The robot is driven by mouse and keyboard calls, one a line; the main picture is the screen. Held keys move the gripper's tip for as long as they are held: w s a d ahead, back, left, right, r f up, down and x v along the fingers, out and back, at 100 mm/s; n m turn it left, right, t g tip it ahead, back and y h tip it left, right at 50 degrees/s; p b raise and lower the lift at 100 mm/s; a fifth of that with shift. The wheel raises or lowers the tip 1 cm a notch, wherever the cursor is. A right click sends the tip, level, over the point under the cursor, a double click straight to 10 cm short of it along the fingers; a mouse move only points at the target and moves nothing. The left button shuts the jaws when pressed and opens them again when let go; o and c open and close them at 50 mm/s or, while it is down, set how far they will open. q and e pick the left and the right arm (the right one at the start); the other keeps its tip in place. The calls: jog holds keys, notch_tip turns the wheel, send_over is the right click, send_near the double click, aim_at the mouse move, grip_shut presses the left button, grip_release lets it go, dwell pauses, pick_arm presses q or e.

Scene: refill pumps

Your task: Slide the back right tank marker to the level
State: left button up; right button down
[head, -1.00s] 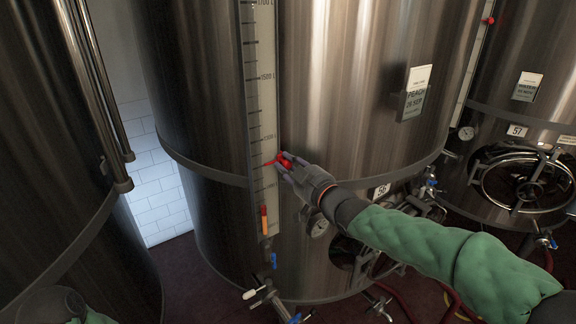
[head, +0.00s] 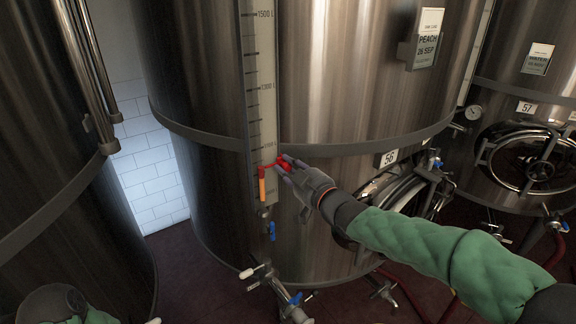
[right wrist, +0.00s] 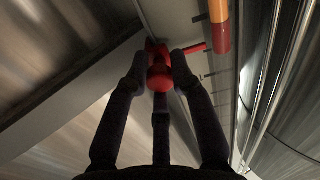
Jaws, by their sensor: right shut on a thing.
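The red tank marker (head: 282,163) sits on the pale gauge scale (head: 266,100) of the tank numbered 56 (head: 340,90). My right gripper (head: 285,166) is shut on its knob; the right wrist view shows the fingers around the red knob (right wrist: 160,74). The marker's red pointer reaches left, close beside the red top of the orange level column (head: 262,187). In the right wrist view the pointer tip (right wrist: 202,47) lies next to the column's red end (right wrist: 221,38). My left gripper is out of view.
A sign reading PEACH (head: 426,40) hangs on this tank. Another tank, numbered 57 (head: 525,107), stands at the right, and one stands at the left (head: 50,150). Valves with blue handles (head: 272,231) are below the gauge. White wall tiles (head: 150,175) show in the gap.

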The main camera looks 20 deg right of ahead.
jog(key=shift+f+b, duration=0.7)
jog(key=shift+f, duration=0.55)
jog(key=shift+r, duration=0.1)
jog(key=c, duration=1.1)
grip_release()
jog(key=shift+o, duration=0.2)
jog(key=v, duration=1.2)
